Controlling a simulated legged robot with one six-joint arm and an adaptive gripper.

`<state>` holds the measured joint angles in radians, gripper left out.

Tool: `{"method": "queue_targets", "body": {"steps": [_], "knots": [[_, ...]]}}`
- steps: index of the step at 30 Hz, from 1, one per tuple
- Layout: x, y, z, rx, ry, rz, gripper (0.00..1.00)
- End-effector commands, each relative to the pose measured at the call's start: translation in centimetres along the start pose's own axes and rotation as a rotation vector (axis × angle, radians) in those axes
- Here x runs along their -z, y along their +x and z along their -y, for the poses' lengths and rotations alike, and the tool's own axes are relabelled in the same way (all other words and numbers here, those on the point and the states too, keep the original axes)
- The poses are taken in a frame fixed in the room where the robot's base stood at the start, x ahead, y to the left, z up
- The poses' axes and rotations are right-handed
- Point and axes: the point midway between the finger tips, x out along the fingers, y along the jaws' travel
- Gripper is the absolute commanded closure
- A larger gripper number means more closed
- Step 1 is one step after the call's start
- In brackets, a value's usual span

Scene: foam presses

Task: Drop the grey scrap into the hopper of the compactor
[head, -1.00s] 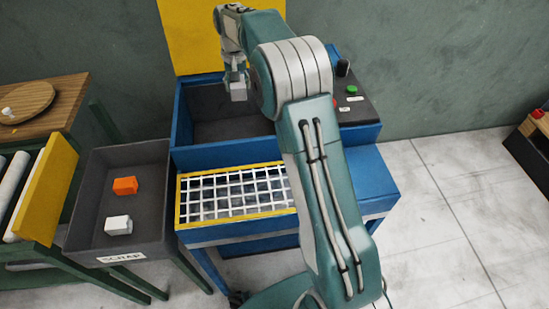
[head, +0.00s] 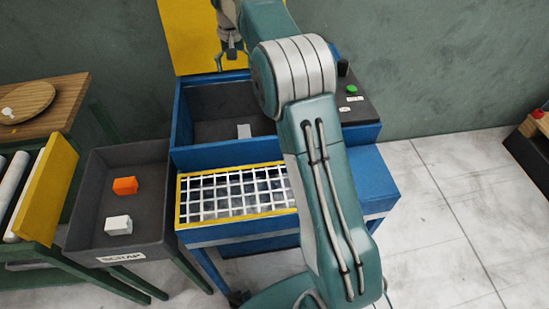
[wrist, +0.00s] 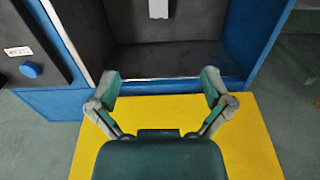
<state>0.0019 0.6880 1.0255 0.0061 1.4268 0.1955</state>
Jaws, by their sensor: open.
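The grey scrap (head: 243,131) lies inside the hopper (head: 200,118) of the blue compactor, on its dark floor. In the wrist view the scrap (wrist: 158,8) shows at the top edge, inside the dark hopper (wrist: 170,58). My gripper (wrist: 165,90) is open, with its two fingers spread wide and nothing between them. In the head view my gripper (head: 231,58) is above the hopper's back edge, in front of the yellow raised panel (head: 190,35), apart from the scrap.
A dark scrap bin (head: 90,225) at the left holds an orange block (head: 124,186) and a white block (head: 118,225). A white grid with a yellow frame (head: 235,192) is in front of the hopper. A control panel with a green button (head: 351,89) is at the right.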

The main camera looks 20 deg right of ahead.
Motion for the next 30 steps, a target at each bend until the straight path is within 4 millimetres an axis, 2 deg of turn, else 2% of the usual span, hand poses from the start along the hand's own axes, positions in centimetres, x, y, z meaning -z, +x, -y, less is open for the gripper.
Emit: {"method": "queue_targets", "body": {"steps": [1,4,10,30], "knots": [[0.1,-1.2,0.0,0.001,0.0,-0.004,0.0],[0.1,-3.2,0.0,0.0,0.0,-0.004,0.0],[0.1,-5.3,0.1,0.0,0.0,0.0,0.0],[-0.2,-6.2,0.0,0.001,-0.002,-0.005,0.0]]}}
